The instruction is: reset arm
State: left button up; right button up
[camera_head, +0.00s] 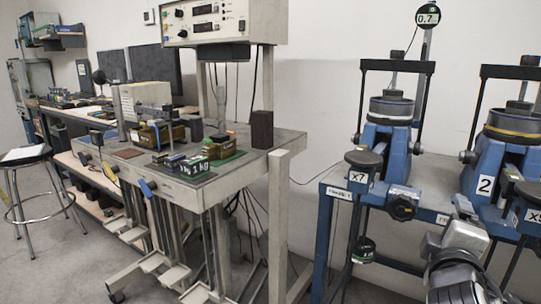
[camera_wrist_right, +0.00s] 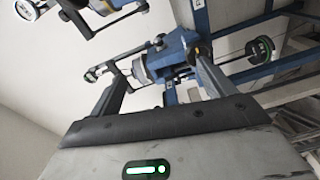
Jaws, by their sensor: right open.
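My right gripper (camera_wrist_right: 158,72) is open in the right wrist view, with its two dark fingers spread apart and nothing held. Beyond the fingers is a blue lever frame (camera_wrist_right: 178,52), seen tilted. In the head view, part of my right arm (camera_head: 462,240) shows at the lower right, in front of the blue stand; the fingers cannot be made out there. The left lever frame (camera_head: 384,135) carries a round grey cell and an "x7" tag. A second lever frame (camera_head: 497,160), marked "2", stands to its right, cut by the picture edge. My left gripper is not in view.
A blue stand (camera_head: 325,225) bears the lever frames. A round dial reading 0.7 (camera_head: 427,17) is above. To the left is a workbench (camera_head: 265,160) with weights and a control box (camera_head: 220,22). A stool (camera_head: 25,153) stands far left. Floor between bench and stool is clear.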

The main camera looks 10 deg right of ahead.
jog(key=s+a+f+g+y+p, duration=0.1)
jog(key=a+f+y+p, duration=0.2)
jog(key=a+f+y, duration=0.85)
pick_arm(q)
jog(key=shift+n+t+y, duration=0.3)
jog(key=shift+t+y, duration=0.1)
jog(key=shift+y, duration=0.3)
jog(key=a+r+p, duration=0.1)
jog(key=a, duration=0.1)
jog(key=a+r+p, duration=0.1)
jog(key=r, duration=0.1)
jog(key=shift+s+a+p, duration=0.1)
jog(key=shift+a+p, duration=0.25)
jog(key=shift+p, duration=0.05)
pick_arm(e)
jog(key=s+a+f+m+g+y, duration=0.2)
jog(key=s+a+f+m, duration=0.5)
jog(key=s+a+f, duration=0.3)
notch_tip(320, 180, down, 2)
jog(key=shift+s+a+f, duration=0.1)
jog(key=shift+s+a, duration=0.3)
jog(key=shift+s, duration=0.6)
